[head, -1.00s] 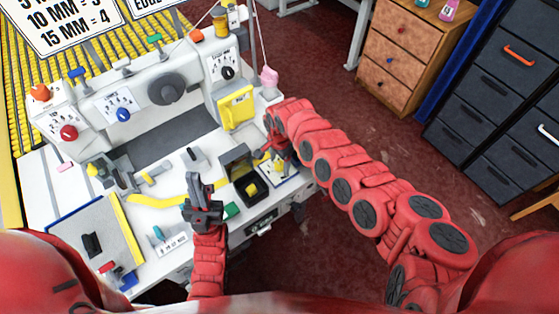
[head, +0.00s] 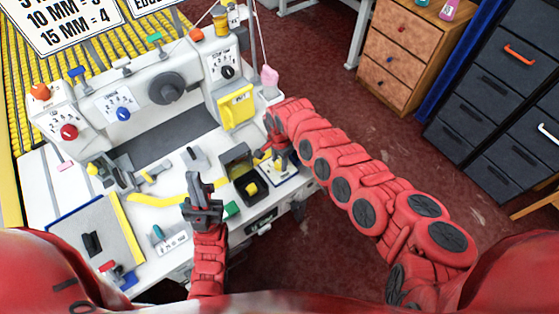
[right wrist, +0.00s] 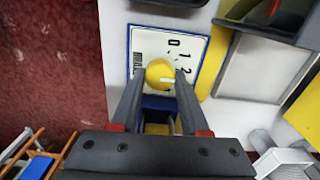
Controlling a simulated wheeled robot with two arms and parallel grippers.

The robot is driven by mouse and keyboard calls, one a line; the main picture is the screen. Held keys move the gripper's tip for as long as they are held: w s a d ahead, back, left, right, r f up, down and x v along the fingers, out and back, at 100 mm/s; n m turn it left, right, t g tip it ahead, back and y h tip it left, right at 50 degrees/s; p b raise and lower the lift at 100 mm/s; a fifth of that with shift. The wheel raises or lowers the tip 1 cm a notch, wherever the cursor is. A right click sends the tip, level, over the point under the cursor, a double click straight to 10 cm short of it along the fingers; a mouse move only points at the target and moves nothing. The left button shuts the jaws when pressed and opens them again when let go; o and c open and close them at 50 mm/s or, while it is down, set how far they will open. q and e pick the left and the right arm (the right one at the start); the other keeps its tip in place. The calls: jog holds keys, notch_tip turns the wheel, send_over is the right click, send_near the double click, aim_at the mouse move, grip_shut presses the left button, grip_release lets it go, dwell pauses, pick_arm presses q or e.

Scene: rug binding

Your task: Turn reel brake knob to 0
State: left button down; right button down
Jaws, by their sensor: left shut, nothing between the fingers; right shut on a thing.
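In the right wrist view, the round yellow knob (right wrist: 158,73) sits on a white dial plate (right wrist: 190,40) with a blue edge. The figures 0, 1 and 2 show on the plate above and to the right of the knob. A pale mark on the knob faces right, toward the side of the 2. My right gripper (right wrist: 160,84) is shut on the knob, one finger on each side. In the head view, my right gripper (head: 270,156) is over the plate (head: 287,173) at the table's right front and largely hides the knob. My left gripper (head: 194,187) is shut and empty above the table's front.
A black box with a yellow piece (head: 240,180) stands just left of my right gripper. The white machine (head: 150,90) with several dials stands behind. A yellow strip (head: 160,200) lies on the table. Open red floor lies to the right, before drawers (head: 400,50).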

jog(key=shift+n, duration=0.3)
jog(key=n, duration=0.5)
jog(key=shift+n, duration=0.3)
jog(key=n+b, duration=0.1)
jog(key=n, duration=0.2)
jog(key=shift+f+n, duration=0.1)
jog(key=shift+n, duration=0.2)
jog(key=shift+n+b, duration=0.8)
jog(key=shift+n, duration=1.1)
jog(key=shift+c, duration=2)
grip_release()
